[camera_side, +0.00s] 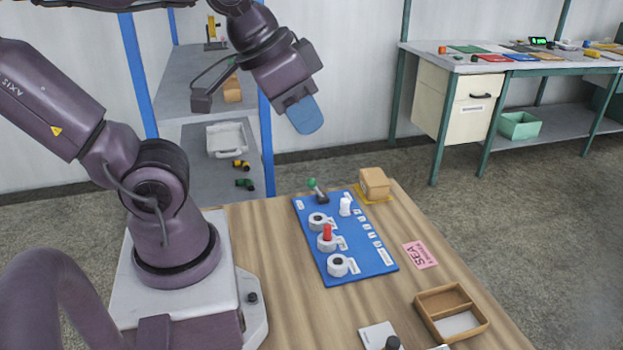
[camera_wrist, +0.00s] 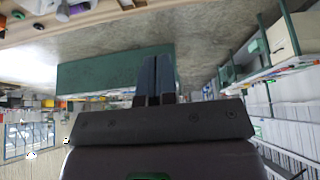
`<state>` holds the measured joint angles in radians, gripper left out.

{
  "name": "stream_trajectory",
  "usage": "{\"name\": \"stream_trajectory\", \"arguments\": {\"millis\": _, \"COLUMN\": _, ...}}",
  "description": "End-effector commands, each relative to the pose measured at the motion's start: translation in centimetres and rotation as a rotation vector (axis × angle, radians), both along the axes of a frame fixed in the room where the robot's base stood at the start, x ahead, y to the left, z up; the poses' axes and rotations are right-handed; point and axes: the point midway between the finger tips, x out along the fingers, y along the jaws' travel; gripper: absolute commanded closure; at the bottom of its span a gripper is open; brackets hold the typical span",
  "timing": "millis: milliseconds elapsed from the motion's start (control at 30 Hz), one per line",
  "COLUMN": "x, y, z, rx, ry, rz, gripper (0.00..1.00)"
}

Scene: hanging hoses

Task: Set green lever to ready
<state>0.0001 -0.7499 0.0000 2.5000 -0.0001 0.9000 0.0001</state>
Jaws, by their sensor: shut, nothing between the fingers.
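The green lever (camera_side: 313,186) stands at the far left corner of the blue panel (camera_side: 352,262). Its round green knob tops a dark stalk that leans a little to the left. My gripper (camera_side: 306,116) is in the air, above and behind the lever, clearly apart from it. Its fingers show blue in the side view. In the wrist view the two dark fingers (camera_wrist: 155,80) are together with nothing between them. I cannot make out the lever clearly in the wrist view.
The panel also holds a white peg (camera_side: 345,206), a red peg (camera_side: 327,232) and several grey ring fittings. A cardboard box (camera_side: 374,182) stands behind its right corner. A pink card (camera_side: 420,255) and a wooden tray (camera_side: 451,313) lie to the right. The air over the panel is clear.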

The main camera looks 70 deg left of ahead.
Motion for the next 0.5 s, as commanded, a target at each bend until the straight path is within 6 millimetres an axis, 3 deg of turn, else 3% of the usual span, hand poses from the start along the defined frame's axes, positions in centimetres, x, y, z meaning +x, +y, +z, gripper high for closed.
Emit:
{"name": "stream_trajectory", "arguments": {"millis": 367, "x": 0.00, "y": 0.00, "z": 0.00, "rx": 0.000, "ry": 0.000, "rz": 0.000, "gripper": 1.00}}
{"name": "stream_trajectory", "arguments": {"millis": 400, "x": 0.00, "y": 0.00, "z": 0.00, "rx": 0.000, "ry": 0.000, "rz": 0.000, "gripper": 0.98}}
{"name": "stream_trajectory", "arguments": {"millis": 500, "x": 0.01, "y": 0.32, "z": -0.05, "rx": 0.000, "ry": 0.002, "rz": 0.016, "gripper": 0.75}}
